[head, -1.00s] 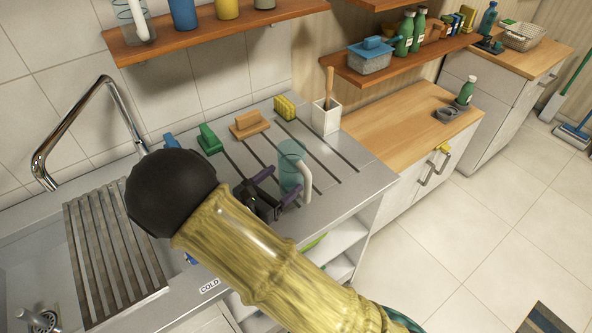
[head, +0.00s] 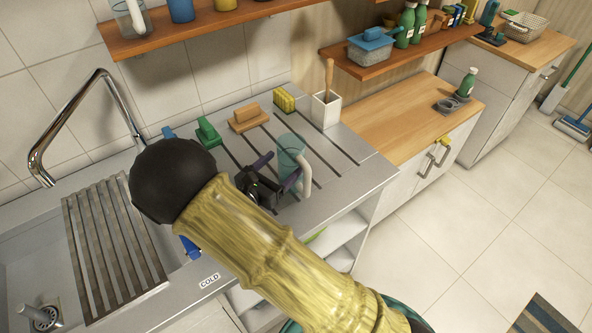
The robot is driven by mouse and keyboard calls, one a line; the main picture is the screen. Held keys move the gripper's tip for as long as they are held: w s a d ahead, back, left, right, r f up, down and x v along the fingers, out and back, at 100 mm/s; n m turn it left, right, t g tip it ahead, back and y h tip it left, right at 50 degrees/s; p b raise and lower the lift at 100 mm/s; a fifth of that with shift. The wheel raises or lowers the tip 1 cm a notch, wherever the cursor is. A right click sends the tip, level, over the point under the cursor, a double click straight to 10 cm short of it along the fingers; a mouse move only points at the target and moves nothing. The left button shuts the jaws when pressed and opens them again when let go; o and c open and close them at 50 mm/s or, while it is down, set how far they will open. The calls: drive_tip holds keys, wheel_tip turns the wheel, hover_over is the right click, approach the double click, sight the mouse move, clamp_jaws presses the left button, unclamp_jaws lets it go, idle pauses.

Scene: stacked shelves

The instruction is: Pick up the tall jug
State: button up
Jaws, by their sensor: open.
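A tall teal see-through jug (head: 290,157) with a white handle (head: 305,176) stands upright on the grooved steel drainboard (head: 340,165), handle toward the lower right. My gripper (head: 278,171) is open, with its purple-tipped fingers close to the jug's near left side. One finger overlaps the jug's lower part in the picture. I cannot tell whether it touches. My arm hides part of the drainboard. Another clear jug with a white handle (head: 133,18) stands on the upper shelf, cut off by the picture's top edge.
Behind the jug are a green brush (head: 207,130), a wooden brush (head: 247,118), a yellow sponge (head: 284,100) and a white holder (head: 326,109) with a wooden-handled tool. The sink faucet (head: 85,110) rises at left. The wooden counter (head: 395,120) at right is mostly clear.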

sight(297, 149)
drive_tip(key=p+x, duration=0.1)
drive_tip(key=x, duration=0.4)
drive_tip(key=shift+w+p, duration=0.3)
drive_tip(key=shift+p, duration=0.1)
drive_tip(key=shift+w+a+f, duration=0.1)
drive_tip(key=shift+s+a, duration=0.1)
drive_tip(key=shift+s, duration=0.15)
drive_tip(key=shift+w+d, duration=0.1)
drive_tip(key=shift+d, duration=0.1)
drive_tip(key=shift+c, duration=0.4)
drive_tip(key=shift+a, duration=0.1)
drive_tip(key=c, duration=0.7)
